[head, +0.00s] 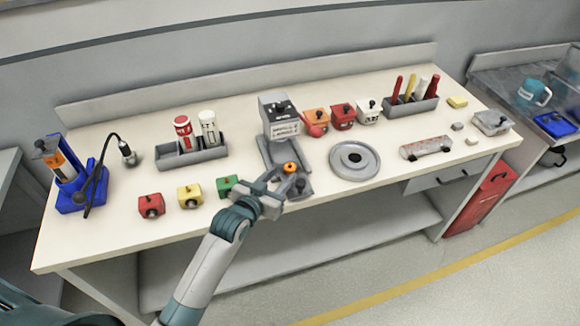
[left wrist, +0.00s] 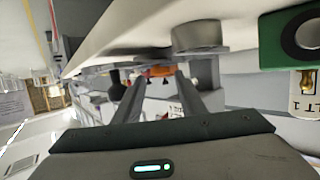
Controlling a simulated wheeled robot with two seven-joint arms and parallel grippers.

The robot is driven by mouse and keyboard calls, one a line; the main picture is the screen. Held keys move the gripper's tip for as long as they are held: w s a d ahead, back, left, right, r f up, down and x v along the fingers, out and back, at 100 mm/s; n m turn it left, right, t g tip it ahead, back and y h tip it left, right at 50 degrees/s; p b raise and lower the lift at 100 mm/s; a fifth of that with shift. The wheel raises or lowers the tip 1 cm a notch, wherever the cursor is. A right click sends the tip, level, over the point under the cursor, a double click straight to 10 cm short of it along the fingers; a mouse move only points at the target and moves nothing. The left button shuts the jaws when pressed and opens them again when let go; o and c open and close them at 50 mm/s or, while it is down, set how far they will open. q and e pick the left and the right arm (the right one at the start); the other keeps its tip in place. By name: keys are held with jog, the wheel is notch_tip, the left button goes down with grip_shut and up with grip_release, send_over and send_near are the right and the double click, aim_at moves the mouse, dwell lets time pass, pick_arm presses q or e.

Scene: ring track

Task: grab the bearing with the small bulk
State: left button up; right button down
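My left gripper (head: 283,182) is over the front of the table, its fingers spread apart and empty. A small orange round part (head: 290,168) is just beyond the fingertips, by the base of a grey device (head: 279,122). An orange part also shows ahead between the fingers in the left wrist view (left wrist: 160,70). A green block (head: 227,186) is just left of the gripper; its dark round bore shows in the left wrist view (left wrist: 309,33). A yellow block (head: 189,196) and red block (head: 150,205) are farther left. I cannot tell which is the small bearing. My right gripper is not seen.
A round grey plate (head: 355,160) lies right of the gripper. Orange (head: 316,122), red (head: 343,116) and white (head: 368,112) blocks stand behind it. A grey tray (head: 178,159) holds two bottles. A blue stand (head: 82,198) is far left.

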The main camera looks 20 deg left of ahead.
aim_at(290, 166)
pick_arm(q)
jog(key=x, duration=0.3)
jog(key=shift+r+p, duration=0.2)
jog(key=shift+p, duration=0.2)
jog(key=shift+w+d+f, duration=0.1)
jog(key=shift+w+f, duration=0.05)
jog(key=shift+w, duration=0.15)
jog(key=c, duration=0.9)
grip_shut()
notch_tip(290, 166, up, 10)
jog(key=b, duration=0.1)
jog(key=shift+b, duration=0.35)
